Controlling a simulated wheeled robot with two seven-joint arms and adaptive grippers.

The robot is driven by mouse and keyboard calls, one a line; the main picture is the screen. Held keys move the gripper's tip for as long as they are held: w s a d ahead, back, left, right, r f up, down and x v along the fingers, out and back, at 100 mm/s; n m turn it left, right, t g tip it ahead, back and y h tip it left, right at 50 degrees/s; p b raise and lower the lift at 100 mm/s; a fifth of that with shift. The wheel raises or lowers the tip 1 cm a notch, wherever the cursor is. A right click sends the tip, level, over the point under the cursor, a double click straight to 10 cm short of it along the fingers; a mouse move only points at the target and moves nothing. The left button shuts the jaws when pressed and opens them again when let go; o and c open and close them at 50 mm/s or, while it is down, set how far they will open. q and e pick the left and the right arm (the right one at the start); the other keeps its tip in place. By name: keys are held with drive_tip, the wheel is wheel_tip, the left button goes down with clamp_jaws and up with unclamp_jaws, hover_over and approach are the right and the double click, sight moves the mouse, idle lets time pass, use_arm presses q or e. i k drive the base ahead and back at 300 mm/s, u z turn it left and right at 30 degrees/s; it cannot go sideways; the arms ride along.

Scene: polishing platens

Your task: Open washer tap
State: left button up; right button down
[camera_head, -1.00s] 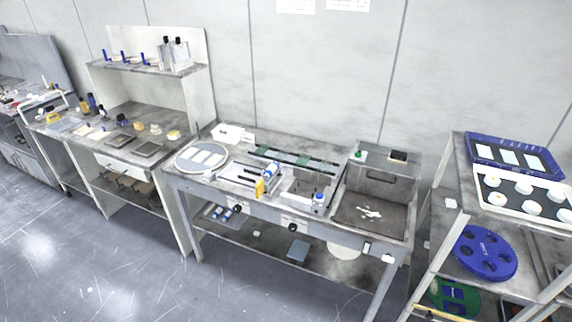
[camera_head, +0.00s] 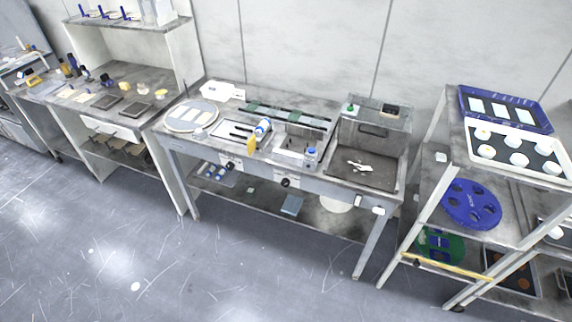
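A grey workbench (camera_head: 222,178) stands in the middle of the head view, with a machine on top. At its right end is a box-shaped wash basin (camera_head: 372,176) with a dark floor and a white piece (camera_head: 364,166) lying in it. A small green knob (camera_head: 352,106) sits on the basin's back ledge, beside a dark block (camera_head: 390,111). Dark round knobs (camera_head: 286,182) are on the bench front. Which of these is the washer tap, I cannot tell for sure. Neither of my grippers shows.
A shelf rack (camera_head: 428,200) stands at the right, with a blue tray (camera_head: 505,109), a white-cupped tray (camera_head: 516,150) and a blue disc (camera_head: 470,203). Another bench (camera_head: 125,122) is at the left. The floor (camera_head: 200,265) in front is clear.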

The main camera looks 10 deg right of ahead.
sight(378, 210)
drive_tip(key=z, duration=1.35)
